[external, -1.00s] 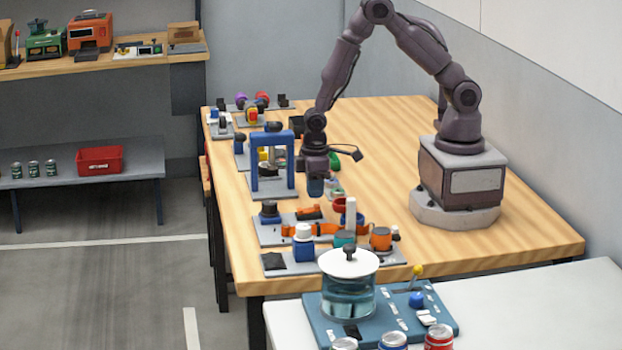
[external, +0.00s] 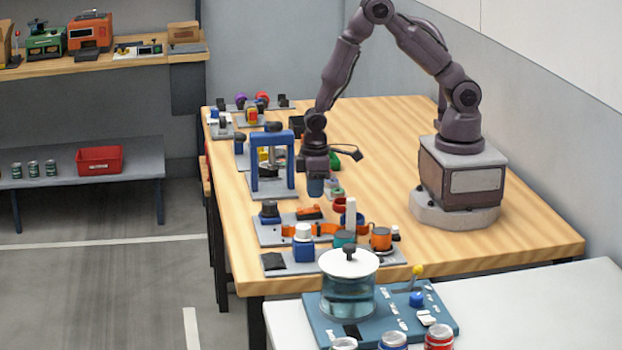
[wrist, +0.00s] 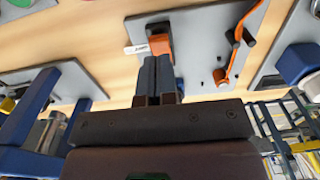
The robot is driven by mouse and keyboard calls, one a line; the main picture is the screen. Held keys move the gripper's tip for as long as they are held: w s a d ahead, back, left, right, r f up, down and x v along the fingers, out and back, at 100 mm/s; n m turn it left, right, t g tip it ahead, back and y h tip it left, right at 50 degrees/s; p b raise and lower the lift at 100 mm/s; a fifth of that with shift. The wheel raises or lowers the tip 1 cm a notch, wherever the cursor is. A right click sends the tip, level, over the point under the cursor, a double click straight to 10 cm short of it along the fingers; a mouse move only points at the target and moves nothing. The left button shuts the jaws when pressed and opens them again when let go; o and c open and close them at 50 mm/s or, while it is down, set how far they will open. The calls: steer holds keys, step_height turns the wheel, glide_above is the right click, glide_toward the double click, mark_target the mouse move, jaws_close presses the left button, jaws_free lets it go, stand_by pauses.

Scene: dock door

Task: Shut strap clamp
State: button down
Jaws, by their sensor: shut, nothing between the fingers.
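The strap clamp sits on a grey plate (wrist: 200,55) on the wooden bench. Its orange block with a dark side piece (wrist: 160,43) is straight ahead of my fingers in the wrist view, beside a small white label. An orange strap or lever part (wrist: 240,40) with dark pins lies farther right on the plate. In the external view an orange piece (external: 309,212) and an orange strap (external: 325,229) show on the plate. My gripper (wrist: 158,62) is shut and empty, its fingertips close to the orange block; contact cannot be told. It hangs above the bench in the external view (external: 316,192).
A blue frame (external: 272,165) stands left of my gripper; its posts show at left in the wrist view (wrist: 30,110).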

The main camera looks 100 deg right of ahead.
mark_target(315, 206)
steer(key=shift+f, duration=1.3)
stand_by(0.9)
steer(key=shift+r, duration=3.5)
